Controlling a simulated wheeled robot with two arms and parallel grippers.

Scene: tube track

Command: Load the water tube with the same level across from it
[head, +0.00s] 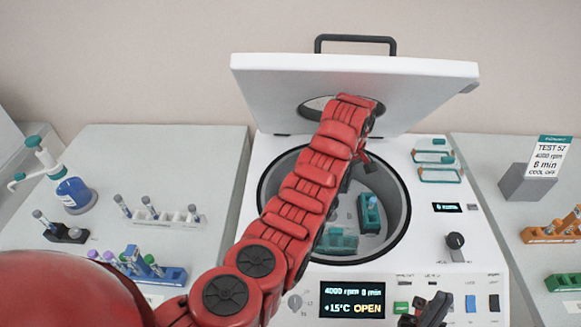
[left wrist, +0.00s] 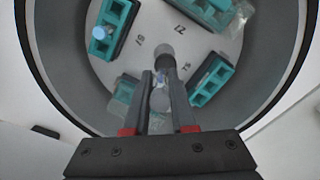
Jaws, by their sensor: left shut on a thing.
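The centrifuge (head: 262,215) stands in the middle with its lid (head: 420,85) raised. My left arm reaches across it into the bowl. In the left wrist view my left gripper (left wrist: 160,88) is shut on a tube (left wrist: 159,99) with a pale grey top, held above the rotor (left wrist: 140,62). Teal buckets sit around the rotor. The upper-left bucket (left wrist: 118,17) holds a blue-topped tube (left wrist: 99,34); the right bucket (left wrist: 211,80) looks empty. The lower-left bucket (left wrist: 122,97) is partly hidden. My right gripper (head: 430,310) is at the bottom edge of the head view, its jaws unclear.
A white rack (head: 165,219) with several tubes, a blue rack (head: 172,275) and a dark holder (head: 66,234) stand left. A blue bottle (head: 74,192) is behind them. Orange racks (head: 550,234) and a sign (head: 545,158) stand right.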

